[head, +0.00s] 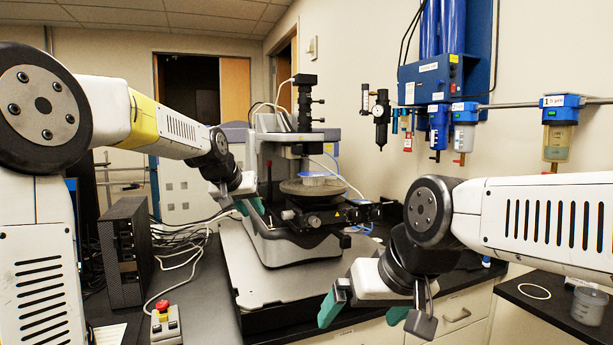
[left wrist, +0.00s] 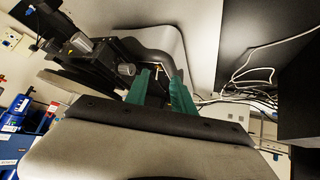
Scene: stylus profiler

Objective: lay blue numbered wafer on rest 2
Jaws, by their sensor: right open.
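I cannot make out a numbered blue wafer or a marked rest 2 for certain in either view. A small blue-rimmed, pale dish-like thing (head: 313,181) sits on the round grey stage (head: 293,188) of the profiler. A small light-blue thing (head: 361,228) lies to the right of the instrument, too small to identify. My left gripper (head: 253,208) is beside the left front of the profiler, below stage height. In the left wrist view its green fingers (left wrist: 163,78) stand apart with no wafer seen between them. My right gripper (head: 363,314) is open and empty, in front of the bench at right.
The profiler (head: 267,240) stands on a grey base plate (head: 262,285) on the black bench. A yellow-and-grey button box with a red button (head: 162,305), a black computer case (head: 126,250) and loose cables (head: 190,240) lie to the left. A clear cup (head: 589,306) stands far right.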

